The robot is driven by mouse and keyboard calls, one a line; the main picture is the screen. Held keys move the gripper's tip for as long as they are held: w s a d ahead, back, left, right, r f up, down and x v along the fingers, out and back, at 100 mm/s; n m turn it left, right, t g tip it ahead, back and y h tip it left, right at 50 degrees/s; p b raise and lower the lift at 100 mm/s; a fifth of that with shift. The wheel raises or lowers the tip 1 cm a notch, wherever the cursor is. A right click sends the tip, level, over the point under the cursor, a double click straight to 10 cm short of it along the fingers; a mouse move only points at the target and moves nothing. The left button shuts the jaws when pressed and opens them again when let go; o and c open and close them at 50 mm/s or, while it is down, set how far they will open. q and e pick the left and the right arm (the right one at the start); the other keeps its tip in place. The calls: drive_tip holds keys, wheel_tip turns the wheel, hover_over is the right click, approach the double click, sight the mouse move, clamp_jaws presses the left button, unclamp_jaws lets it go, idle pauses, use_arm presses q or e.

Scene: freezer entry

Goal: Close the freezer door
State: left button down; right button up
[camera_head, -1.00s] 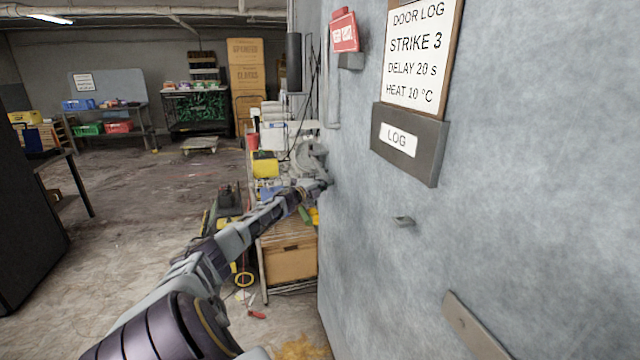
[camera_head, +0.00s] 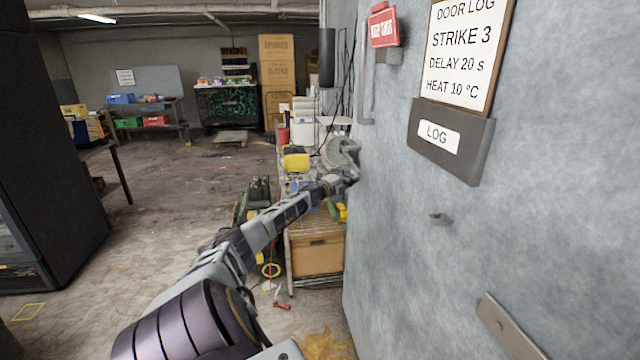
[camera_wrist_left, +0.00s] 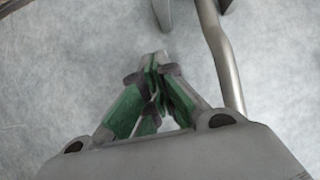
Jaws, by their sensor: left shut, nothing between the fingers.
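The freezer door (camera_head: 560,190) is a large frosty grey-blue panel filling the right side of the head view. It stands at a steep angle to me. Its handle, a bent metal tube (camera_head: 366,95), runs near its far edge and also shows in the left wrist view (camera_wrist_left: 222,55). My left gripper (camera_head: 352,172) is at the far part of the door, below the handle. In the left wrist view its green-sided fingers (camera_wrist_left: 154,62) are shut and empty, pointing at the frosty surface beside the tube. I cannot tell whether the tips touch it. My right gripper is out of view.
A red sign (camera_head: 383,28), a log board (camera_head: 465,50) and a grey log box (camera_head: 455,140) stick out from the door. A cluttered bench with a cardboard box (camera_head: 317,254) stands beyond my arm. A black cabinet (camera_head: 45,160) is at left. Open floor lies between.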

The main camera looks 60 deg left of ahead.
use_arm(q)
drive_tip(key=s+a, duration=0.4)
drive_tip(key=s, duration=0.6)
drive_tip(key=shift+s+a+f, duration=0.15)
drive_tip(key=shift+s+a, duration=0.05)
drive_tip(key=shift+a, duration=0.05)
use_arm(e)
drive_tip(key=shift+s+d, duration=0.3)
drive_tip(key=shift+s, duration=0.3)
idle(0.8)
